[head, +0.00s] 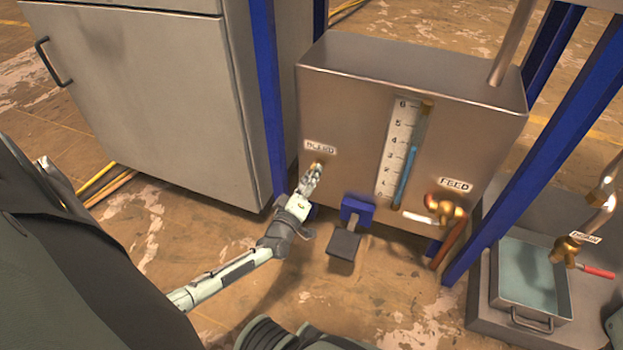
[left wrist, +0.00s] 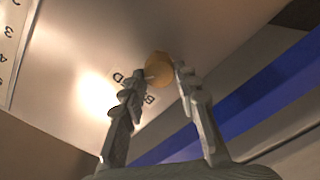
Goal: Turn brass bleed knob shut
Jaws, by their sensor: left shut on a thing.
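The brass bleed knob (left wrist: 159,69) sits on the front face of the steel tank (head: 350,105), just under the BLEED label (head: 320,147). My left gripper (head: 317,168) reaches up to it from below and hides most of it in the head view. In the left wrist view my left gripper's two fingers (left wrist: 162,80) stand on either side of the round knob, with their tips at its edges. The left gripper is shut on the knob. My right gripper is not in view.
A level gauge (head: 403,150) and the brass FEED valve (head: 445,208) are on the same tank face, to the right. Blue posts (head: 265,95) flank the tank. A grey cabinet (head: 150,90) stands left. A blue pedal-like part (head: 357,210) is below. A water tray (head: 528,275) sits lower right.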

